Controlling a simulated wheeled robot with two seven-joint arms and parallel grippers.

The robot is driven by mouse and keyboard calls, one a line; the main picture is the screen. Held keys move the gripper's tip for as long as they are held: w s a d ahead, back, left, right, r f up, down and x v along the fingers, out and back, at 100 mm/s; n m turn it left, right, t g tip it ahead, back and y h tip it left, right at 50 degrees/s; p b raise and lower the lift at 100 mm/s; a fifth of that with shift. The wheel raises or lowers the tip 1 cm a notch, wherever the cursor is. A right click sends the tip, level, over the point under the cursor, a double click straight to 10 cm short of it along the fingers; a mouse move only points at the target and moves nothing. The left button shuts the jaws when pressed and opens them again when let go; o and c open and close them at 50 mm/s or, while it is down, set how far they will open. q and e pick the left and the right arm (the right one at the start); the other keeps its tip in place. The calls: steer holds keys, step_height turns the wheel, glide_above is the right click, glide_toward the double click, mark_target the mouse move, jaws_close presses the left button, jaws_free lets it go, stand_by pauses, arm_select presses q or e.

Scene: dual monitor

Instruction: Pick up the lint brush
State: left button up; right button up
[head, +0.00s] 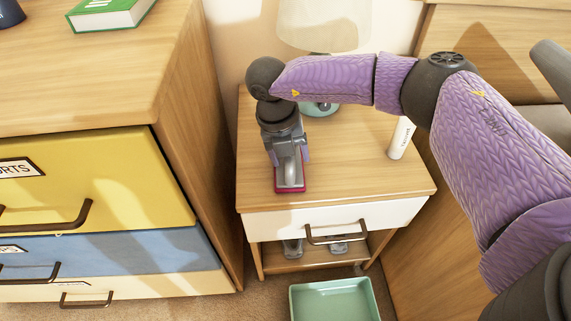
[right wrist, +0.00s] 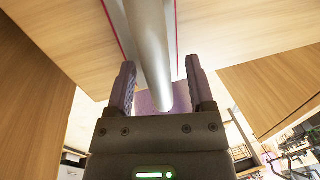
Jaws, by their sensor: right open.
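The lint brush (head: 290,187) lies on top of the nightstand near its front left, with a pinkish-red edge and a grey handle. My right gripper (head: 288,156) is over it from above, pointing down, and covers its far part. In the right wrist view the grey handle (right wrist: 150,40) runs between the two spread fingers of the right gripper (right wrist: 160,68), with a gap visible on each side. The right gripper is open. My left gripper is not in view.
The nightstand (head: 350,185) also bears a lamp (head: 325,25) at the back and a white tube (head: 401,138) at the right. A dresser (head: 90,90) stands close on the left. A green tray (head: 335,300) lies on the floor in front.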

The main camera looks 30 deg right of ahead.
steer(key=shift+r, duration=0.2)
steer(key=shift+c, duration=0.6)
jaws_close()
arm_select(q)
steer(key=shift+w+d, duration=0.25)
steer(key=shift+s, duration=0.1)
